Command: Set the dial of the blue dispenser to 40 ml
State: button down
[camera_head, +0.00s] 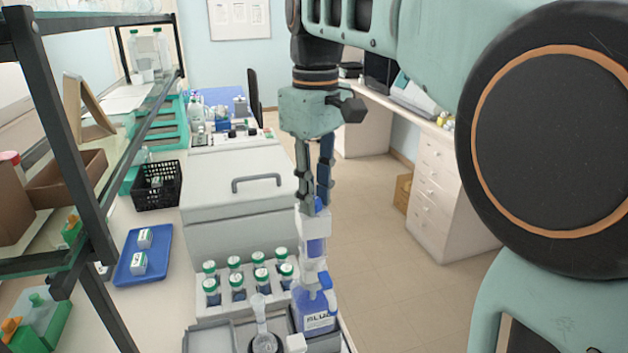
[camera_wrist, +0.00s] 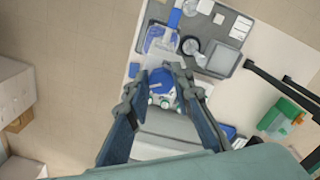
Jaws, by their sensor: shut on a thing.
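The blue dispenser (camera_head: 317,320) stands at the front right of the bench in the head view. It has a blue labelled bottle, a side spout and a pale upright column with a blue band. Its blue top, the dial (camera_head: 313,208), is at the fingertips of my gripper (camera_head: 313,198), which points straight down. In the wrist view the round blue dial (camera_wrist: 162,82) lies between the two fingertips of my gripper (camera_wrist: 161,73). The jaws are shut on it. The dial's scale and setting are too small to read.
A rack of green-capped bottles (camera_head: 237,282) stands left of the dispenser. A flask (camera_head: 261,318) is close in front. Behind is a grey box with a handle (camera_head: 257,183). A blue tray (camera_head: 130,267) and black basket (camera_head: 146,197) lie left. Open floor is right.

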jog(key=shift+w+n+p, duration=0.1)
jog(key=shift+n+p, duration=0.3)
jog(key=shift+n, duration=0.6)
jog(key=c, duration=1.7)
grip_release()
jog(key=shift+r, duration=0.1)
jog(key=shift+r, duration=5.9)
jog(key=shift+d, duration=0.1)
